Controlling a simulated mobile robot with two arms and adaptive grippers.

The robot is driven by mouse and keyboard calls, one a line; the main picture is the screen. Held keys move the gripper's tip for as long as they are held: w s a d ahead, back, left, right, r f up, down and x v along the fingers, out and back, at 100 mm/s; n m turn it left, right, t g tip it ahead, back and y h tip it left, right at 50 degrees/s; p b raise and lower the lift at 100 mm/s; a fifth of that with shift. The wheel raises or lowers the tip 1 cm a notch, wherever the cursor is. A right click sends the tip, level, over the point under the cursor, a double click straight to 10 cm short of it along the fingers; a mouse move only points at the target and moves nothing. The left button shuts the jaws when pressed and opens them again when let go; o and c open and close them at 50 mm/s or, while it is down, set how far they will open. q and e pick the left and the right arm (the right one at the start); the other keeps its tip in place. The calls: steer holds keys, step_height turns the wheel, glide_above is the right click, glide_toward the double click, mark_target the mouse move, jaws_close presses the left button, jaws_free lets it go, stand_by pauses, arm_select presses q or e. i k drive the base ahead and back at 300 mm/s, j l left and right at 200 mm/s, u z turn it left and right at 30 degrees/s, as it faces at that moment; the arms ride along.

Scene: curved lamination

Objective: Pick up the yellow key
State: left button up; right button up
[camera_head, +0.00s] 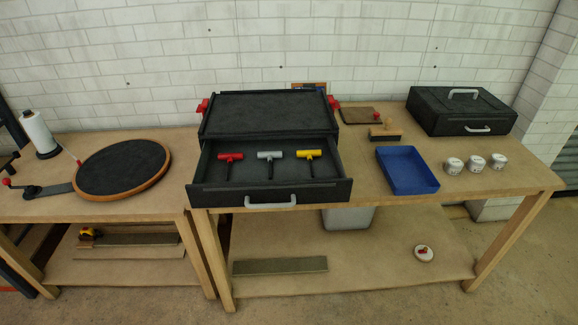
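The yellow key (309,155) is T-shaped with a yellow handle and a dark shaft. It lies at the right side of an open black drawer (232,194), beside a grey key (270,156) and a red key (230,157). The drawer is pulled out toward me from a black cabinet (266,113) on the wooden table. Neither of my grippers shows in the head view.
A blue tray (407,184) sits right of the drawer, with three white cups (476,164) beyond it. A black case (461,111) stands at the back right. A round black disc (122,167) lies on the left table. A white roll (38,132) stands behind it.

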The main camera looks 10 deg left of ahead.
mark_target(308, 154)
steer(key=i+j, duration=0.25)
steer(key=i, duration=0.2)
steer(key=i+j, duration=0.25)
steer(key=i, duration=0.2)
steer(key=i+j, duration=0.25)
steer(key=i, duration=0.2)
steer(key=j, duration=0.4)
